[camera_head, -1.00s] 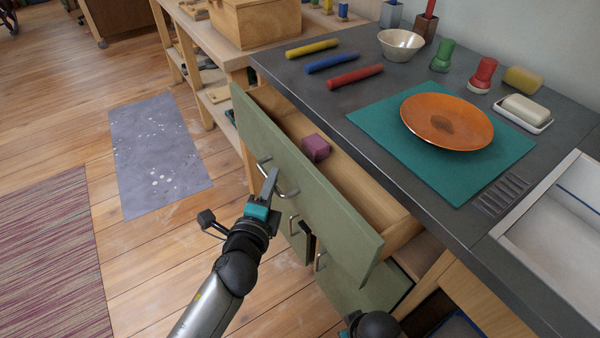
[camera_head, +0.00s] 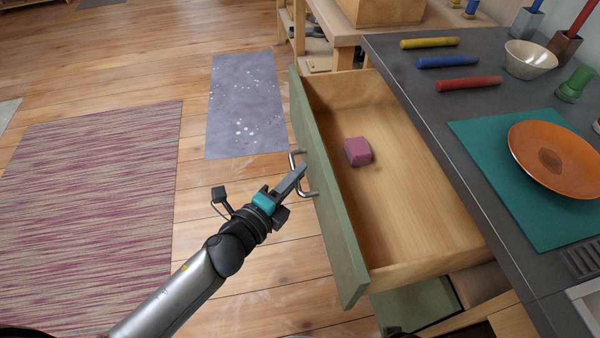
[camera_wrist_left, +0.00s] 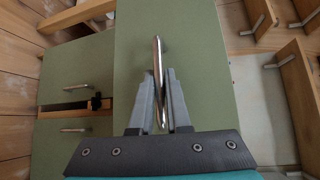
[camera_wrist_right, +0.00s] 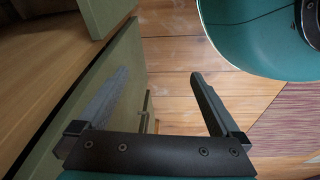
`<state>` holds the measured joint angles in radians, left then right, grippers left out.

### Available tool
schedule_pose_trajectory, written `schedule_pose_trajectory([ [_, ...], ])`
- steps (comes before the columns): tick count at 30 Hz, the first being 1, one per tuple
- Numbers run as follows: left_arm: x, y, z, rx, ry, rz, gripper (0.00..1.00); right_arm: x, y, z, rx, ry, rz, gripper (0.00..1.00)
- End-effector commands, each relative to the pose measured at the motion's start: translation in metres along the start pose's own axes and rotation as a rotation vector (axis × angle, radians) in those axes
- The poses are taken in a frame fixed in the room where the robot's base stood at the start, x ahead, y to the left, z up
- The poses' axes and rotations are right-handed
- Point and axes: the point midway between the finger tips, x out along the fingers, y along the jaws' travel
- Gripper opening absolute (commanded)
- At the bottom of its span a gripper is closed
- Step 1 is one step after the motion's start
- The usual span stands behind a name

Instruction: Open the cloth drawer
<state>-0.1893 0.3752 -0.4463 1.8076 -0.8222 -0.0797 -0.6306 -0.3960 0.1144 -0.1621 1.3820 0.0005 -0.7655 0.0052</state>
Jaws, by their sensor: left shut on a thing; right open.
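The drawer (camera_head: 345,230) with a green front stands well out from under the dark counter. A folded pink cloth (camera_head: 358,151) lies inside it, on the wooden bottom. My left gripper (camera_head: 300,172) is at the outside of the drawer front, shut on its metal bar handle (camera_head: 312,194). In the left wrist view the handle (camera_wrist_left: 157,60) runs between the two fingers. My right gripper (camera_wrist_right: 165,85) is open and empty in the right wrist view, with its left finger beside a green panel. In the head view the right gripper is hidden.
The counter (camera_head: 420,85) holds yellow, blue and red sticks, a bowl (camera_head: 531,59), and an orange plate (camera_head: 556,158) on a teal mat. Below the open drawer are green fronts with handles (camera_wrist_left: 75,87). Wooden floor with rugs (camera_head: 90,210) lies free to the left.

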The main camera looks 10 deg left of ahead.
Motion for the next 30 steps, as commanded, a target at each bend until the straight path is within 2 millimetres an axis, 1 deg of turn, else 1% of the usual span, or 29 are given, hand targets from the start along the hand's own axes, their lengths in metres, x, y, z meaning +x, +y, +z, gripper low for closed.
schedule_pose_trajectory([
  [4, 0.001, -0.001, 0.003, 0.002, -0.006, 0.000, 0.00, 0.000, 0.000, 0.000, 0.000, 0.000, 0.000, 1.00],
  [5, 0.001, -0.001, 0.003, 0.002, -0.006, 0.000, 0.17, 0.000, 0.000, 0.000, 0.000, 0.000, 0.000, 1.00],
  [12, 0.001, 0.000, 0.001, 0.001, -0.004, 0.000, 0.44, 0.000, 0.000, 0.000, 0.000, 0.000, 0.000, 1.00],
  [20, 0.000, 0.000, 0.000, 0.000, -0.002, 0.001, 0.45, 0.000, 0.000, 0.000, 0.000, 0.000, 0.000, 1.00],
  [23, -0.004, 0.000, 0.000, -0.001, -0.002, 0.001, 0.45, -0.001, 0.000, -0.001, 0.000, 0.001, 0.000, 1.00],
  [26, -0.013, 0.001, 0.000, -0.002, -0.002, 0.004, 0.45, -0.001, 0.000, -0.001, 0.000, 0.005, 0.000, 1.00],
  [30, -0.032, 0.000, 0.000, -0.002, -0.002, 0.004, 0.45, 0.002, 0.001, 0.004, 0.000, 0.004, 0.001, 1.00],
])
